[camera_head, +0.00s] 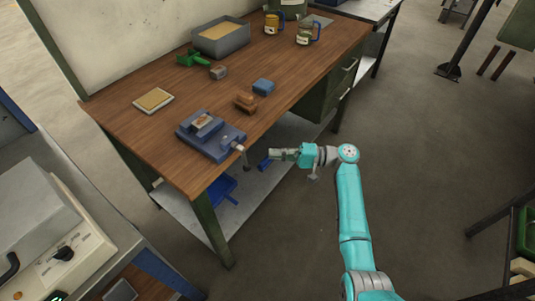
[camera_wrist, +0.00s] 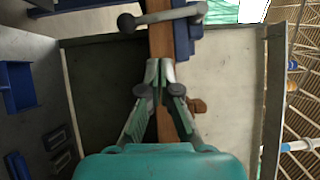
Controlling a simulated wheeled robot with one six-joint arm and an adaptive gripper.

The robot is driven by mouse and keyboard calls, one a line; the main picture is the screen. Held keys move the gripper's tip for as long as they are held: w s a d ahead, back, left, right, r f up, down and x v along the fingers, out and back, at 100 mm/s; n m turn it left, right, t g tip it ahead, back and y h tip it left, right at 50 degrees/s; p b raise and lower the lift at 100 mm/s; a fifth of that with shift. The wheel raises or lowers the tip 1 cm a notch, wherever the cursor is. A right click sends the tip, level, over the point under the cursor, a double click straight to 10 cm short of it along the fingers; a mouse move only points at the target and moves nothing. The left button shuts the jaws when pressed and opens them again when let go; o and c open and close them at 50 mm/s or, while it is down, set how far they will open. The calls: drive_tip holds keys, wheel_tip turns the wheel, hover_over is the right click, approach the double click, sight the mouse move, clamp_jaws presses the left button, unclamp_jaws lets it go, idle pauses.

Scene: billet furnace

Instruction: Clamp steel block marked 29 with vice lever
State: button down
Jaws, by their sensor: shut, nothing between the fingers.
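A blue vice (camera_head: 222,148) sits at the front edge of the wooden workbench (camera_head: 165,165). A steel block (camera_head: 203,122) with a brownish top lies at its jaws; I cannot read a mark on it or tell whether the jaws press it. The grey vice lever (camera_head: 245,158) hangs from the front of the vice past the bench edge; in the wrist view the lever (camera_wrist: 165,15) is a bar with a round knob at its left end. My gripper (camera_head: 272,155) is shut and empty, just right of the lever. In the wrist view my gripper (camera_wrist: 160,68) is apart from the bar.
A blue block (camera_head: 263,87), a brown object (camera_head: 245,102), a small tray (camera_head: 153,100), a green tool (camera_head: 190,58), a grey bin (camera_head: 220,38) and mugs (camera_head: 305,36) stand on the bench. Open floor (camera_head: 430,150) lies to the right of the bench.

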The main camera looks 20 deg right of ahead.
drive_tip(key=v, duration=0.6)
drive_tip(key=shift+d+r, duration=0.15)
drive_tip(key=shift+d, duration=0.05)
drive_tip(key=shift+s, duration=0.1)
